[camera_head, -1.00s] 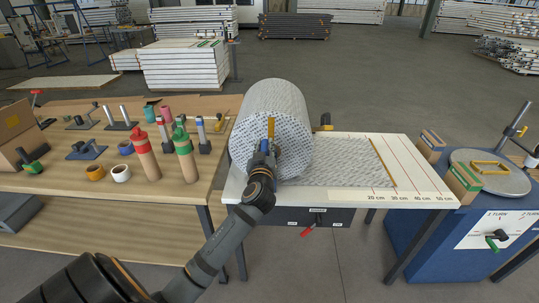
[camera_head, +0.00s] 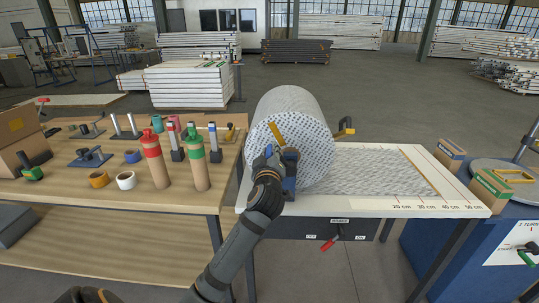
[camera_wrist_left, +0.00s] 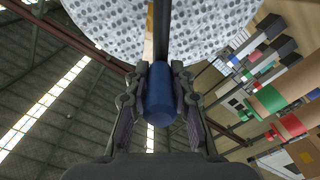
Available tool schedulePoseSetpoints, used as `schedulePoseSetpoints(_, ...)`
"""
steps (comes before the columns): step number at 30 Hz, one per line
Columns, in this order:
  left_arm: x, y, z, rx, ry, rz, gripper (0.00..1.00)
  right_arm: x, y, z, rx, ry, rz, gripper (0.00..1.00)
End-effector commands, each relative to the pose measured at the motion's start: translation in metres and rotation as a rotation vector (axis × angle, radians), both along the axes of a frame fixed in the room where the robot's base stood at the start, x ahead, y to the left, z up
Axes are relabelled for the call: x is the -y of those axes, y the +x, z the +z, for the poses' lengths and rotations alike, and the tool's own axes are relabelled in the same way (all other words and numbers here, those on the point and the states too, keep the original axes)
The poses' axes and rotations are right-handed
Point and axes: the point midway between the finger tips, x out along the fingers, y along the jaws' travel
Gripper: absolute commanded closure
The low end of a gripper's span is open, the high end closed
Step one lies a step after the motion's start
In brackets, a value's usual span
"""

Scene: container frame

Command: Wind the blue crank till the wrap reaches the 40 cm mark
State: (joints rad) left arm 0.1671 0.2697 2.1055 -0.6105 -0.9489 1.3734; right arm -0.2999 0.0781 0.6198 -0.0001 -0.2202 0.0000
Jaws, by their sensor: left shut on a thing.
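The large wrap roll (camera_head: 315,160) sits at the left end of the white table (camera_head: 375,208). Wrap (camera_head: 370,178) lies flat from it to the right, its orange leading edge (camera_head: 421,173) near the 40 cm label (camera_head: 449,207), past the 30 cm label. I cannot tell whether it lies exactly on the line. The yellow crank arm (camera_head: 277,134) is tilted on the roll's near face. My left gripper (camera_head: 275,160) is shut on the crank's blue handle (camera_wrist_left: 160,95), which shows between the fingers in the wrist view. My right gripper is out of view.
A red-handled lever (camera_head: 328,245) sits on the table's front panel. A blue turntable station (camera_head: 470,245) stands at right.

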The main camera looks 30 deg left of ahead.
Motion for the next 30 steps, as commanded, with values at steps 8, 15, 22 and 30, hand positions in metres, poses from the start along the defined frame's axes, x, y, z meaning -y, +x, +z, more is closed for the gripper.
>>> schedulePoseSetpoints(8,0.000,0.000,-0.001,-0.003,-0.001,0.001,1.00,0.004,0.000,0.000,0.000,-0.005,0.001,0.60)
schedulePoseSetpoints(15,0.000,0.000,-0.001,-0.002,0.000,0.000,0.53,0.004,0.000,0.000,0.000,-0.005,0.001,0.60)
schedulePoseSetpoints(22,0.000,0.000,0.000,-0.001,0.001,0.000,0.53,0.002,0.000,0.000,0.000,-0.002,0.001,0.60)
schedulePoseSetpoints(30,0.022,-0.034,-0.002,-0.001,-0.005,-0.002,0.53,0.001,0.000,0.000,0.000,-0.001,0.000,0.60)
